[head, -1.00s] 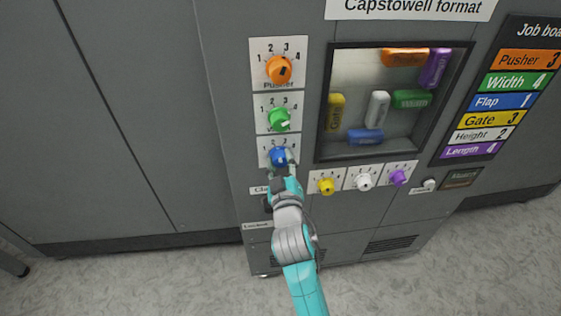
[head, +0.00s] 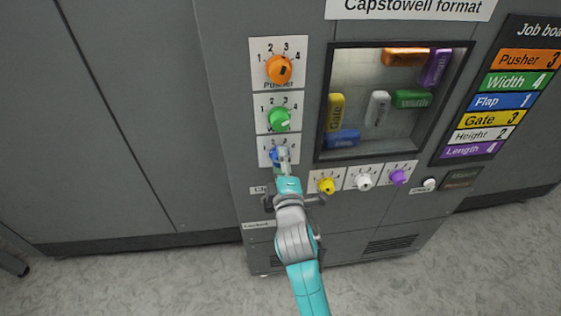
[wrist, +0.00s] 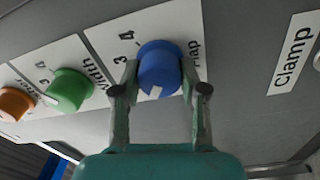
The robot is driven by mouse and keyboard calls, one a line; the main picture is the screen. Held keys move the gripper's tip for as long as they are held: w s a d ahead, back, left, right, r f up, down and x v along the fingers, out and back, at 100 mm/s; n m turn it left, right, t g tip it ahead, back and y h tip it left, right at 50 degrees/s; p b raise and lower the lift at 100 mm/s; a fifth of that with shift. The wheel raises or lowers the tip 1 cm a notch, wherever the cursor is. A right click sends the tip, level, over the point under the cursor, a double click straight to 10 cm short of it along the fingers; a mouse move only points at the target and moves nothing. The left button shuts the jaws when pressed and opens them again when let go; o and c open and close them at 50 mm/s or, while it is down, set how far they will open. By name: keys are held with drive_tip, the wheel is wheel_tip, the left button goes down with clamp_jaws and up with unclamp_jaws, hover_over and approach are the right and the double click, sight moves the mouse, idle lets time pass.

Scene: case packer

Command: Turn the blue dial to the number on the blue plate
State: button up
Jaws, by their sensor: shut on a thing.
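The blue dial (head: 274,155) is the lowest of the left column of dials and is partly hidden by my gripper (head: 284,160) in the head view. In the wrist view the blue dial (wrist: 158,62) sits between my two fingers, which are shut on its sides. Its white pointer mark shows at the lower edge there, on the side away from the printed 3 and 4. That is the left side in the head view, where the 1 stands. The blue plate (head: 503,101) on the job board reads "Flap 1".
The orange dial (head: 279,69) and green dial (head: 279,119) are above. Yellow (head: 326,186), white (head: 364,181) and purple (head: 398,177) dials are to the right. A window holds coloured blocks, including a blue one (head: 343,139). A "Clamp" label (wrist: 293,63) lies beside the dial.

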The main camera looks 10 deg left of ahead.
drive_tip(key=shift+n, duration=0.5)
drive_tip(key=o, duration=1.1)
drive_tip(key=shift+o, duration=0.2)
drive_tip(key=v, duration=1.2)
